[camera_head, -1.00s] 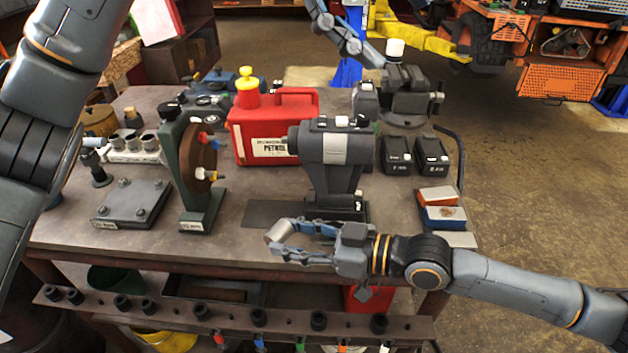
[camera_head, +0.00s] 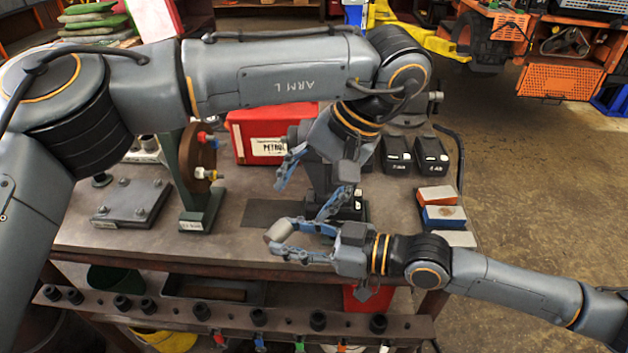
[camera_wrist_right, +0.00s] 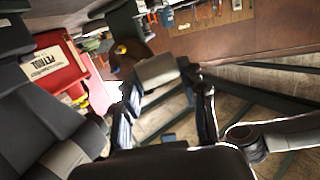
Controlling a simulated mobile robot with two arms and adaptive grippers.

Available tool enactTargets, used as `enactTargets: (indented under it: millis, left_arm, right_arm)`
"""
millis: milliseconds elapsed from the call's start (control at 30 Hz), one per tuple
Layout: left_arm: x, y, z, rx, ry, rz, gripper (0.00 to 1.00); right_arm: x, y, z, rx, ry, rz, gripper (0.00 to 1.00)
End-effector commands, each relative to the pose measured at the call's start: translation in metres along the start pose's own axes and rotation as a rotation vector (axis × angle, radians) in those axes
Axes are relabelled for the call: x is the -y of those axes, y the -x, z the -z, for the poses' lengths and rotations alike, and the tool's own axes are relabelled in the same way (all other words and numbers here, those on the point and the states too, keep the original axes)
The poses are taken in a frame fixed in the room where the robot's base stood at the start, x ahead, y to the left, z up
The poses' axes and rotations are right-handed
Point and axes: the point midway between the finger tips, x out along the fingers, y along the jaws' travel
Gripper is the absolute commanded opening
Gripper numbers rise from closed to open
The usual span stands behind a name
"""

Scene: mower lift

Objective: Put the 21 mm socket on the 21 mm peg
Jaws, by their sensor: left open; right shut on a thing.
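My right gripper (camera_head: 285,243) is shut on a short light-grey metal cylinder, which I take as the socket (camera_head: 277,231); no size mark is readable. It is held over the bench's front edge. The right wrist view also shows the socket (camera_wrist_right: 156,71) between the fingers. My left gripper (camera_head: 307,187) is open and empty, just above and behind the right one, in front of the grey machine. A rail (camera_head: 230,322) along the bench front carries several dark round pieces, some with coloured tags below. I cannot tell which is the 21 mm peg.
The bench (camera_head: 145,243) holds a red petrol can (camera_head: 262,148), a green stand with a disc (camera_head: 200,216), a grey plate (camera_head: 130,202), black batteries (camera_head: 431,155) and coloured blocks (camera_head: 443,216). My left arm hides much of the bench's back.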

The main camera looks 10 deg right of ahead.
Motion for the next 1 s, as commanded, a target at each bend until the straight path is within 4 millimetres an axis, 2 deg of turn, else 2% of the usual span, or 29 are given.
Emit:
enactTargets:
  millis: [300, 500, 700, 967, 1000]
  left_arm:
    - [-0.001, -0.062, -0.001, 0.002, 0.000, -0.004, 0.62]
    - [-0.001, -0.089, 0.000, 0.001, 0.001, -0.005, 0.62]
    - [-0.001, -0.100, 0.000, -0.001, 0.002, -0.004, 0.62]
    - [-0.001, -0.100, 0.000, -0.001, 0.002, -0.004, 0.62]
    - [-0.001, -0.100, 0.000, -0.001, 0.002, -0.004, 0.54]
  right_arm:
    - [0.000, 0.000, 0.000, -0.001, 0.000, 0.000, 0.00]
    - [0.000, 0.000, 0.000, -0.001, 0.000, 0.000, 0.00]
    - [0.000, 0.000, 0.000, -0.001, 0.000, 0.000, 0.00]
    - [0.000, 0.000, 0.000, -0.001, 0.000, 0.000, 0.00]
    - [0.000, 0.000, 0.000, -0.001, 0.000, 0.000, 0.00]
